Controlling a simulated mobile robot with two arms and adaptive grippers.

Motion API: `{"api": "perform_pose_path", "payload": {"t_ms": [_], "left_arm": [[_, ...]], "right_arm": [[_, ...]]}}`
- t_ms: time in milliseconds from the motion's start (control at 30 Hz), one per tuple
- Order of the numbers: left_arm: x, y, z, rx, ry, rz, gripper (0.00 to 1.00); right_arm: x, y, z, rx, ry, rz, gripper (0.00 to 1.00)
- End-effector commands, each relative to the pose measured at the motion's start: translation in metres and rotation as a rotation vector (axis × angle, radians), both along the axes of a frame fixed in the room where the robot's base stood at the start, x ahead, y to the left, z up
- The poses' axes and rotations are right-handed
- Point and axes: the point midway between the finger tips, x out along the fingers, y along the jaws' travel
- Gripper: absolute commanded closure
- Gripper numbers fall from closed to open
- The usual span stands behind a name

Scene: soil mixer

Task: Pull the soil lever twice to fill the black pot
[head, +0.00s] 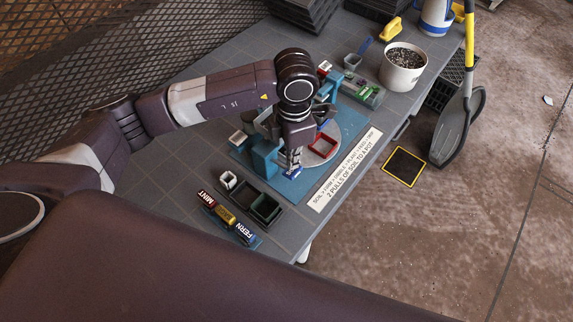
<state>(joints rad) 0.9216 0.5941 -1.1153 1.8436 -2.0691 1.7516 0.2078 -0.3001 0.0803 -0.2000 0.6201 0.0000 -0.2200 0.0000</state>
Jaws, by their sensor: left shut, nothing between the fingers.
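My left gripper (294,163) points down at the front of the blue soil machine (264,158), its fingers shut with nothing between them. A small blue piece (292,174) shows right at the fingertips; I cannot tell whether it is the lever's end or whether they touch. My arm hides part of the machine. A red square frame (322,146) sits on the machine's pale round disc (318,158). Dark square pots (265,208) stand in a tray left of the sign. I cannot make out a black pot under the machine. My right gripper is not in view.
MINT and FERN labelled blocks (226,216) lie at the front left. A white bucket of soil (403,67) stands at the back right. A shovel (460,115) is beyond the table's right edge.

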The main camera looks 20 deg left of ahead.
Motion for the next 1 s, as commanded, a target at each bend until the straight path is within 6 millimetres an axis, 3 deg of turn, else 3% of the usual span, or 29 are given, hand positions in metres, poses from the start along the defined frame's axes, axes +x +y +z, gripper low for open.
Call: {"api": "perform_pose_path", "payload": {"t_ms": [267, 700, 1000], "left_arm": [[0.000, 0.000, 0.006, -0.001, -0.001, 0.000, 1.00], [0.000, 0.000, 0.048, -0.001, -0.001, 0.001, 1.00], [0.000, 0.000, 0.050, 0.000, 0.000, 0.000, 1.00]], "right_arm": [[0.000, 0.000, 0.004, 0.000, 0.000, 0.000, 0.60], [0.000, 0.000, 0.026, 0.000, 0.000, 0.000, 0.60], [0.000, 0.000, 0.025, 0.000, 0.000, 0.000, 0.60]]}}
